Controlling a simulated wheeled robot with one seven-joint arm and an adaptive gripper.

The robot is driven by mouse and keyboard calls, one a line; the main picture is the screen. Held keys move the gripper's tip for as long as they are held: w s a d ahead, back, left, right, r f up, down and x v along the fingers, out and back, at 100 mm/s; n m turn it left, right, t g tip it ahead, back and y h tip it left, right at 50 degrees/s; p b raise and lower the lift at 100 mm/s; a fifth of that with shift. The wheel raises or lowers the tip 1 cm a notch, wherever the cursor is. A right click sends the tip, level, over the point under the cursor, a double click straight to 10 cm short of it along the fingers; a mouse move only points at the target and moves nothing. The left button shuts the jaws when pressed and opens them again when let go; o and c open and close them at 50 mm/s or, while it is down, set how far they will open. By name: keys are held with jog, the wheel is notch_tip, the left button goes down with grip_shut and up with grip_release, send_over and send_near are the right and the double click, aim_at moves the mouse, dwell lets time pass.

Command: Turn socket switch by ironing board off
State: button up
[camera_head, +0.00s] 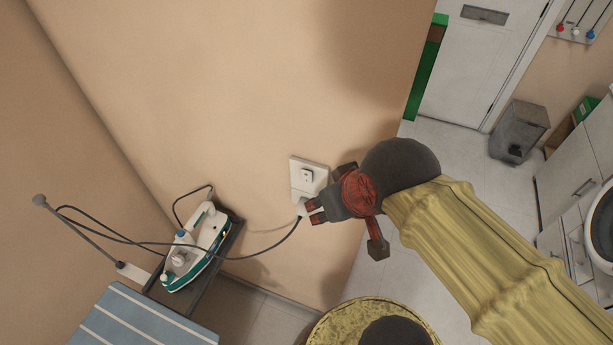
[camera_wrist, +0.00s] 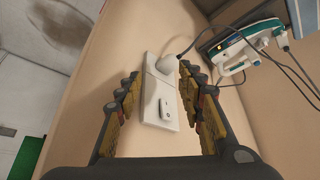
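The white socket plate (camera_head: 308,183) is on the beige wall. It also shows in the wrist view (camera_wrist: 153,87), between my fingers. Its switch (camera_wrist: 164,108) is a small raised rocker on one half of the plate, and it shows in the head view too (camera_head: 306,175). A white plug (camera_wrist: 167,64) with a dark cord is in the other half. My gripper (camera_head: 313,210) is close to the lower part of the plate in the head view. In the wrist view my gripper (camera_wrist: 160,92) has its fingers spread wide, with nothing held. Whether it touches the wall I cannot tell.
The ironing board (camera_head: 140,318) is at the lower left, with an iron (camera_head: 195,248) on its rest. The iron's cord (camera_head: 255,255) hangs across to the plug. A door (camera_head: 480,60), a grey bin (camera_head: 518,130) and white cabinets (camera_head: 575,165) stand at the right.

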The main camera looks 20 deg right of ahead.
grip_shut()
dwell(1.6)
